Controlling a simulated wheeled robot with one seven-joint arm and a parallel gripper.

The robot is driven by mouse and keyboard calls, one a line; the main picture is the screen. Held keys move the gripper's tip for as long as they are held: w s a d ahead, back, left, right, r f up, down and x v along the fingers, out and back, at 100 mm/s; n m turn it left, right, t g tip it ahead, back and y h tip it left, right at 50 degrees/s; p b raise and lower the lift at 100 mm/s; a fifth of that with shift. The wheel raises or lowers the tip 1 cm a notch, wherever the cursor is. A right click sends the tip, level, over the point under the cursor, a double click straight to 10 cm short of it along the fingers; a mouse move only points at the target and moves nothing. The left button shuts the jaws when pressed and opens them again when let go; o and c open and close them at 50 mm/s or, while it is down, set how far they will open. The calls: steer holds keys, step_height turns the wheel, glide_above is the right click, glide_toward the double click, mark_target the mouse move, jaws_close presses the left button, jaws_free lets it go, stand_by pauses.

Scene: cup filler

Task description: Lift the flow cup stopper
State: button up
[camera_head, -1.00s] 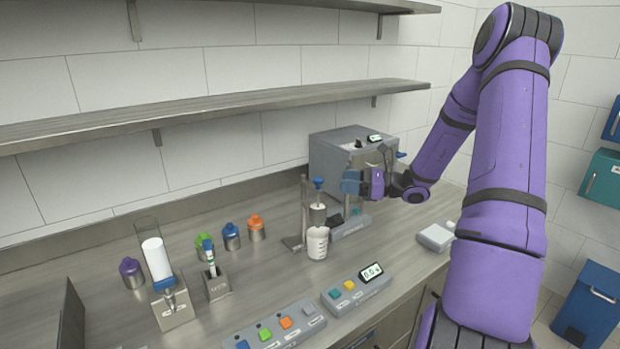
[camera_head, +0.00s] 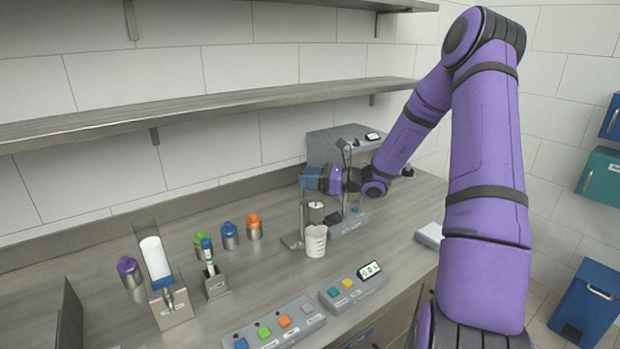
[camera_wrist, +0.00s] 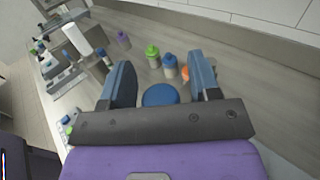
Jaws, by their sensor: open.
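The flow cup (camera_head: 316,212) is a small metal cup held on a stand above a white beaker (camera_head: 314,242). The stopper's round blue top (camera_wrist: 160,95) shows in the wrist view between my two blue fingers, with a gap on each side. My gripper (camera_head: 311,179) is open at the stopper, just above the flow cup. In the wrist view, my gripper (camera_wrist: 160,67) reaches past the blue top on both sides. In the head view the fingers cover the stopper, and its stem is hidden in the wrist view.
A grey box machine (camera_head: 335,143) stands behind my gripper. Button panels (camera_head: 283,324) and a display unit (camera_head: 353,288) lie at the bench front. Purple (camera_head: 130,270), green, blue and orange-capped bottles stand left. A shelf (camera_head: 200,112) runs above.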

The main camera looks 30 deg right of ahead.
jaws_close()
step_height(320, 180, up, 3)
steer(key=shift+f, duration=0.2)
jaws_free()
steer(key=v, duration=1.1)
